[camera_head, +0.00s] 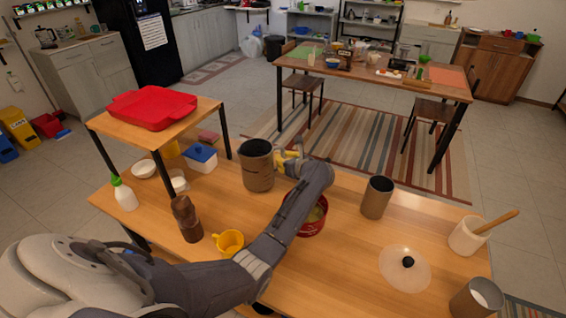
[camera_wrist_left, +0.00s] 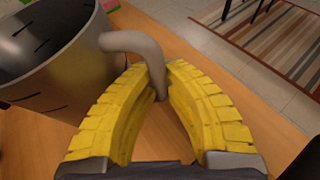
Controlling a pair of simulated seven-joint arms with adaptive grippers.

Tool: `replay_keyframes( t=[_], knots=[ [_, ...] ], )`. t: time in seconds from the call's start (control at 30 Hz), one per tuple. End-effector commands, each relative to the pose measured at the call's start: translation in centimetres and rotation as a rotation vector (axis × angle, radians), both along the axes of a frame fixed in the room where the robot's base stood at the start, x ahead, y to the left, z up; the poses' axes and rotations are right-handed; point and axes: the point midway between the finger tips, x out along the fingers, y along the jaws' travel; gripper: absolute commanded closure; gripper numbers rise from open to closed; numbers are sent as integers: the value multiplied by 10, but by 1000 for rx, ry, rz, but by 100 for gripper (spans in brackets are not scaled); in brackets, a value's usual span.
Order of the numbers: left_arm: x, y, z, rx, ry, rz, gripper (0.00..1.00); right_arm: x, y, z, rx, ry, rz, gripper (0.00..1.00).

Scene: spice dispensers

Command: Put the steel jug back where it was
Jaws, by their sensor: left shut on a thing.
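The steel jug (camera_head: 257,168) is a dark grey metal cylinder with an open top, upright near the far edge of the wooden table (camera_head: 345,255). My left gripper (camera_head: 286,160) is at the right side of the jug. Its yellow fingers (camera_wrist_left: 163,82) are closed around the jug's curved handle (camera_wrist_left: 137,43) in the left wrist view. The jug's body (camera_wrist_left: 55,60) fills the upper left there. I cannot tell whether its base touches the table. My right gripper is not in view.
A red bowl (camera_head: 313,226) is partly hidden under my left arm. A brown pepper mill (camera_head: 186,218), yellow cup (camera_head: 229,243) and blue-lidded box (camera_head: 201,158) are to the left. A metal canister (camera_head: 376,197) and glass lid (camera_head: 405,269) are to the right, with bare table between.

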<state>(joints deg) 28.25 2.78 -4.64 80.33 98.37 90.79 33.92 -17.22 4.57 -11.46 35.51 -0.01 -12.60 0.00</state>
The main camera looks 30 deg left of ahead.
Motion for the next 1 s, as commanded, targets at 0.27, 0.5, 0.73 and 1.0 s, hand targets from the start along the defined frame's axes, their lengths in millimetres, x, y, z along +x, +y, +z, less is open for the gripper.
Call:
replay_keyframes(
  t=[0.27, 0.5, 0.73, 1.0],
  knots=[
    [1, 1, -12, 5, -4, 0, 100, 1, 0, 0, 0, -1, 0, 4],
    [1, 1, -12, 4, -2, 0, 100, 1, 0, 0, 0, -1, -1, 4],
    [0, 0, -16, 0, -1, 0, 76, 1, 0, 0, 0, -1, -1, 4],
    [0, 1, -16, 1, -2, 0, 68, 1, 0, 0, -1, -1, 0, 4]
  ],
)
